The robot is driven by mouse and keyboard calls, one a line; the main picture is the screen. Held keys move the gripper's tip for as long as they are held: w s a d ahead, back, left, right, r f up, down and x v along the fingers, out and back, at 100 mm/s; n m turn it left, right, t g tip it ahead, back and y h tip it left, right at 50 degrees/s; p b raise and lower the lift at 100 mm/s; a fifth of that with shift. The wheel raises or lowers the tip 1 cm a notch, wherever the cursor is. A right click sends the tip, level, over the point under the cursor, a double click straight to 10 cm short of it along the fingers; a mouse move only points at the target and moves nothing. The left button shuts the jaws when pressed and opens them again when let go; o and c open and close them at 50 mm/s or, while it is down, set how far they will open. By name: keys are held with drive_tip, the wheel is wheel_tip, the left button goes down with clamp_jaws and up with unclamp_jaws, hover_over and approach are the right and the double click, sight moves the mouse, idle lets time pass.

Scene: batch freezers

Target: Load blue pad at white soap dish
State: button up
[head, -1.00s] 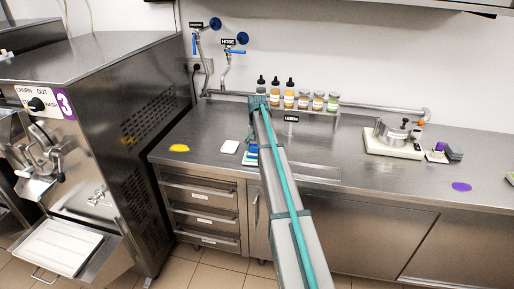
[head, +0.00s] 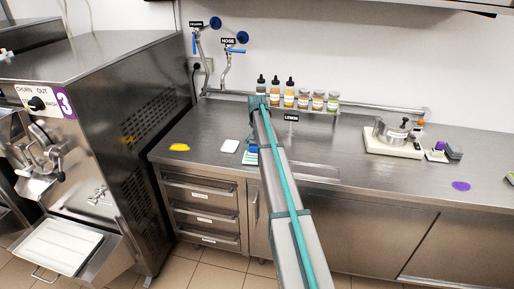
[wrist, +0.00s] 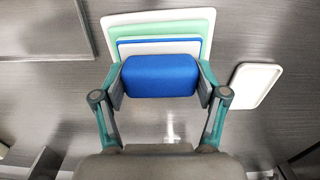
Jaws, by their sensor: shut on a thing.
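The blue pad (wrist: 160,75) is a rounded block in the wrist view. My gripper (wrist: 160,82) is shut on it, with one finger at each short end. The pad is in front of a stack of flat white, green and blue-edged pieces (wrist: 203,22); the height between them is hard to tell. The white soap dish (wrist: 256,84) is a shallow, empty tray with a raised rim, to the right of the pad in the wrist view. In the head view the dish (head: 230,146) lies on the counter left of my gripper (head: 252,148), whose fingers are small there.
The steel counter (head: 340,165) is mostly clear around the dish. A yellow thing (head: 179,147) lies farther left. Several bottles and jars (head: 303,100) line the back. A scale with a pot (head: 392,140) and a purple patch (head: 461,186) are to the right.

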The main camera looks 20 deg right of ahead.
idle(0.4)
drive_tip(key=shift+r+p, duration=1.55)
drive_tip(key=shift+r, duration=1.95)
